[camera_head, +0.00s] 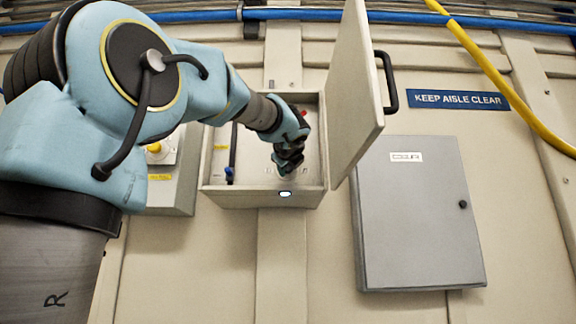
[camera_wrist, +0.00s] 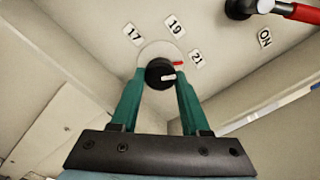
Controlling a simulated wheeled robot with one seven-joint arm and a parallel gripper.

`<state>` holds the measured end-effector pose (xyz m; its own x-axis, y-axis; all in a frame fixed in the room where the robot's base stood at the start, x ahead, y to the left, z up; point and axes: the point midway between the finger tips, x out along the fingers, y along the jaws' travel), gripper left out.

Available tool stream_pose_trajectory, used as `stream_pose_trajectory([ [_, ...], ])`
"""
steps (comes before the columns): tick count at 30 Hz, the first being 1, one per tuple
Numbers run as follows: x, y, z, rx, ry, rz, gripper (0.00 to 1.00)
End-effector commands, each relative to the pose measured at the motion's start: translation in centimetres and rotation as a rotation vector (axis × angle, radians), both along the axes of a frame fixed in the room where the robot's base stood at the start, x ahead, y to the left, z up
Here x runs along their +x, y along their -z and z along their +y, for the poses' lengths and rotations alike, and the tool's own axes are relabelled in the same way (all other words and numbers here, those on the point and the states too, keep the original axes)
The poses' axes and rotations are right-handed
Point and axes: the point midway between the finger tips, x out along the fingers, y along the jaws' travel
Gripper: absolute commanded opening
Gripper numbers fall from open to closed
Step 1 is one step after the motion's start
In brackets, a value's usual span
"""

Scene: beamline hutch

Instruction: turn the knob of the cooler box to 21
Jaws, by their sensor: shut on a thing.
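The cooler box (camera_head: 262,199) is on the wall with its door (camera_head: 352,90) swung open to the right. Its black round knob (camera_wrist: 159,73) shows in the wrist view, on a pale dial with labels 17 (camera_wrist: 133,34), 19 (camera_wrist: 174,26) and 21 (camera_wrist: 197,57). My gripper (camera_wrist: 160,82) is shut on the knob, a teal finger on each side. In the head view my gripper (camera_head: 288,160) reaches into the box and hides the knob.
A red-handled switch (camera_wrist: 295,11) beside an ON label (camera_wrist: 265,38) is right of the knob. A blue-handled part (camera_head: 230,175) is at the box's left. A grey cabinet (camera_head: 415,220) is to the right; the door's black handle (camera_head: 388,82) sticks out.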

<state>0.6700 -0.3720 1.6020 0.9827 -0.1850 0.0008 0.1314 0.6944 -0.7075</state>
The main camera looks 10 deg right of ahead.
Motion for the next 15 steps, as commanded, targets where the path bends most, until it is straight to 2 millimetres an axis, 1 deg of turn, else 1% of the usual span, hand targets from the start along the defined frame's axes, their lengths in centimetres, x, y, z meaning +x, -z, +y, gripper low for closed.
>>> stream_pose_trajectory([
  [10, 0.00, 0.26, -0.15, 0.003, 0.001, 0.004, 0.00],
  [11, 0.00, 0.27, -0.14, 0.003, 0.001, 0.004, 0.48],
  [15, 0.01, 0.20, -0.10, 0.002, 0.001, 0.003, 0.64],
])
